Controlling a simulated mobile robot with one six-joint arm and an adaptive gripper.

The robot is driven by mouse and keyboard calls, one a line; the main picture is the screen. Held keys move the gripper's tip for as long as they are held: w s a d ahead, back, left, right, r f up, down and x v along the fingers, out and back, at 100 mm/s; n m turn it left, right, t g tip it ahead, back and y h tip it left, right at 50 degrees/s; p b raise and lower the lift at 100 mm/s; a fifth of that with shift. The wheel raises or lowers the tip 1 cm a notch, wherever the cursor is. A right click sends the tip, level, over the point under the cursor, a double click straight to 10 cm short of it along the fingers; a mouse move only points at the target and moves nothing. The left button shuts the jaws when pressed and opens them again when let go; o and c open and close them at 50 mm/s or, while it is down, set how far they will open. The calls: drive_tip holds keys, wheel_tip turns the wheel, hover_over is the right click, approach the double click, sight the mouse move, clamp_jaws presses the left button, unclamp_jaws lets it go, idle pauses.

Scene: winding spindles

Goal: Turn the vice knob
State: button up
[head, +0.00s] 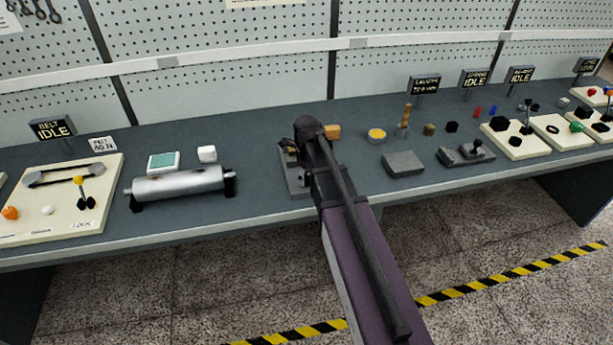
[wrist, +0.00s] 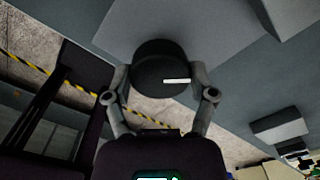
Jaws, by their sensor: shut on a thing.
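In the wrist view, a round black knob (wrist: 160,68) with a white mark on its face sits between the two grey fingers of my gripper (wrist: 160,82). The fingers are shut on it from both sides. The white mark lies right of the knob's middle, about level. In the head view, my arm reaches over the bench's front edge to the grey vice (head: 297,180). My arm hides the knob and much of the vice there. My gripper's fingers do not show clearly in that view.
A metal roller (head: 178,185) and a cream belt board (head: 60,225) stand left on the bench (head: 260,205). A grey block (head: 404,163), a yellow-topped tin (head: 376,136) and an orange block (head: 332,132) are near the vice. Pegboard (head: 220,60) closes the back.

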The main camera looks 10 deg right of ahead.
drive_tip(key=shift+s, duration=0.1)
drive_tip(key=o, duration=1)
drive_tip(key=shift+o, duration=0.2)
drive_tip(key=shift+r, duration=0.15)
